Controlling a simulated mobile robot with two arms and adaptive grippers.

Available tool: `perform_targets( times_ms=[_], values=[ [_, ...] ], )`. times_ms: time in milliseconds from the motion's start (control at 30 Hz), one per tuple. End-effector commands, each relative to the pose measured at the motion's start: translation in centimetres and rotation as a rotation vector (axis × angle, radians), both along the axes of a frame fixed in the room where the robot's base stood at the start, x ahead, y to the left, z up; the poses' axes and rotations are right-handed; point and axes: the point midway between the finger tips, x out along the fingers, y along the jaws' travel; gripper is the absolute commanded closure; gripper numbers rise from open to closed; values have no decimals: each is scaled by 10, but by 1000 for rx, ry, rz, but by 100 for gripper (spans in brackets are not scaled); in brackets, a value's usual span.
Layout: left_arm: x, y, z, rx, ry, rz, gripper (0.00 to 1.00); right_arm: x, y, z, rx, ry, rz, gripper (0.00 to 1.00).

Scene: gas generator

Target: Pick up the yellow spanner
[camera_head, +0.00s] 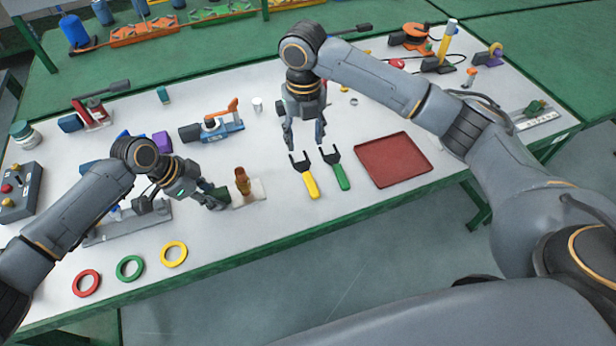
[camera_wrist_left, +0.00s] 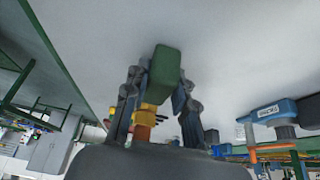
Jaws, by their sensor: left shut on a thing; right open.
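The yellow spanner (camera_head: 311,186) lies on the white table top, with a dark forked head at its far end and a yellow handle toward the near edge. My right gripper (camera_head: 305,145) is open and points down just beyond the spanner's forked head. Nothing shows between its fingers. I cannot tell its exact height above the table. My left gripper (camera_head: 208,199) is shut on a dark green block (camera_wrist_left: 165,72), beside an orange-brown upright part (camera_head: 242,181) on a pale base. The block sits between the fingers in the left wrist view.
A green spanner (camera_head: 341,176) lies just right of the yellow one. A red tray (camera_head: 393,138) is further right. Red (camera_head: 87,283), green (camera_head: 130,268) and yellow (camera_head: 174,254) rings lie at the near left. A blue tool with an orange lever (camera_head: 213,127) stands behind.

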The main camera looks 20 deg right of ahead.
Motion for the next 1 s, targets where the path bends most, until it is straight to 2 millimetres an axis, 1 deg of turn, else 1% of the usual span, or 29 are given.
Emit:
perform_targets(
  times_ms=[67,133,300,400,633,800,900,1000],
  values=[
    [0,0,-1,1,1,0,100,-1,-3,-3,-1,1,28,51],
    [0,0,-1,1,1,0,100,-2,-4,-12,-1,4,40,51],
    [0,0,-1,1,1,0,100,-3,-4,-42,-1,4,41,51],
    [0,0,-1,1,1,0,100,-2,-4,-57,-1,3,41,51],
    [0,0,-1,1,1,0,100,-4,-4,-74,-1,2,41,51],
    [0,0,-1,1,1,0,100,-13,-4,-99,-1,4,40,51],
    [0,0,-1,1,1,0,100,-12,-4,-111,-1,2,39,51],
    [0,0,-1,1,1,0,100,-12,-4,-119,0,1,39,51]
  ],
)
